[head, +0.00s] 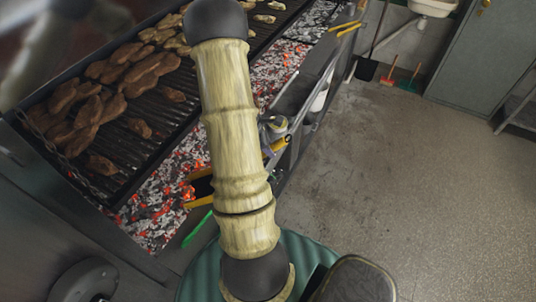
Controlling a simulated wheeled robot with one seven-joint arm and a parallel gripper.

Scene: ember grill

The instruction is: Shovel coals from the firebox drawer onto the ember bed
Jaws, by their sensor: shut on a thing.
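The ember bed (157,206) of grey ash and glowing coals runs along the grill's front, under the arm and on to the upper right (272,72). My pale, bamboo-patterned arm crosses the middle. My gripper (189,191) shows only in part at its left edge, yellow and dark fingers low over the embers. It is shut on a tool with a green handle (196,230), whose end sticks out lower left. The arm hides the grip and the tool's head, so I cannot tell if it carries coals. No firebox drawer can be made out clearly.
Browned meat pieces (135,67) cover the grill grate (170,118) at left. A grey ledge (292,100) edges the grill's right side, with yellow-handled tools (346,27) farther up. Brooms and a grey cabinet stand at the back right. The concrete floor (385,170) is clear.

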